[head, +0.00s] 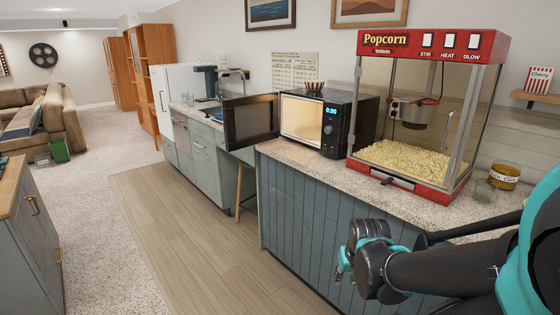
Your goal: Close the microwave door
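The black microwave (335,118) stands on the speckled counter, left of the popcorn machine. Its door (251,120) is swung wide open to the left, past the counter's end, and the lit cavity (302,118) shows. My arm comes in from the lower right, in front of the counter's teal panels. The end of my arm is low and well apart from the door, to the right of it. My gripper's fingertips cannot be made out clearly, so I cannot tell whether they are open or shut.
A red popcorn machine (425,110) and a yellow jar (504,176) stand on the counter (310,162) above my arm. A striped bowl (314,86) sits on the microwave. A wooden-topped cabinet (22,235) stands at left. The wood floor (170,225) between is clear.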

